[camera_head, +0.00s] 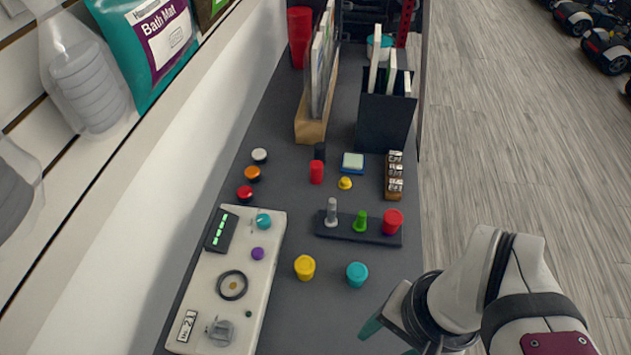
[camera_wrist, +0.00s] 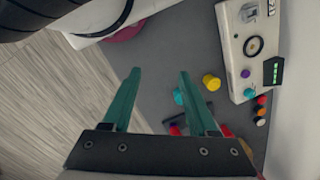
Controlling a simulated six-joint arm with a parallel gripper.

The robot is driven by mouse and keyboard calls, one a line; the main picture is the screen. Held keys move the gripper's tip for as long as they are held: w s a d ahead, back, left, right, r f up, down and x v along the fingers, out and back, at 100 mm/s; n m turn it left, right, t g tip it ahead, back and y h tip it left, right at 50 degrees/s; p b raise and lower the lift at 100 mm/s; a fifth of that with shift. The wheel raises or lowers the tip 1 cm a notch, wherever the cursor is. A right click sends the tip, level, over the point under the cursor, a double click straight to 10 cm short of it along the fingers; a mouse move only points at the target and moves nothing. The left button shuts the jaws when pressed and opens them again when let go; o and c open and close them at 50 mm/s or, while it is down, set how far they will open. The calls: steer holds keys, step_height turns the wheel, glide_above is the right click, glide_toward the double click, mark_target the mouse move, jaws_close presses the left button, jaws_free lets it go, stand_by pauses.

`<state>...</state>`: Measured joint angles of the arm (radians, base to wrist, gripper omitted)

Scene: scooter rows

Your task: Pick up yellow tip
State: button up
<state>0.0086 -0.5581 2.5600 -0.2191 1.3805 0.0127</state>
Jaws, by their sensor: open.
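Two yellow things stand on the grey counter (camera_head: 330,310). One is a small yellow tip (camera_head: 345,183) with a wider base, near the blue block. The other is a larger yellow cap (camera_head: 304,267) beside the white control panel; it also shows in the wrist view (camera_wrist: 211,82), just right of the right finger's tip. I cannot tell the small yellow tip in the wrist view. My gripper (camera_head: 388,338) is at the front right of the counter, partly cut off by the frame. In the wrist view my gripper (camera_wrist: 158,74) has its teal fingers apart with nothing between them.
A teal cap (camera_head: 357,274) stands right of the yellow cap. Behind is a dark strip (camera_head: 340,231) with grey, green and red pegs. The white panel (camera_head: 205,290) lies left. A black holder (camera_head: 384,125) and wooden rack (camera_head: 312,128) stand farther back.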

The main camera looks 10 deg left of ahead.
steer(key=o, duration=0.4)
steer(key=shift+c, duration=0.2)
steer(key=n+t+h, duration=0.1)
steer(key=n, duration=0.9)
glide_above(305, 265)
steer(key=s+d, duration=0.1)
step_height(305, 265, down, 6)
steer(key=f, duration=1)
steer(key=w+a+f, duration=0.1)
steer(key=f, duration=0.4)
steer(key=shift+w+f, duration=0.1)
steer(key=shift+f, duration=0.1)
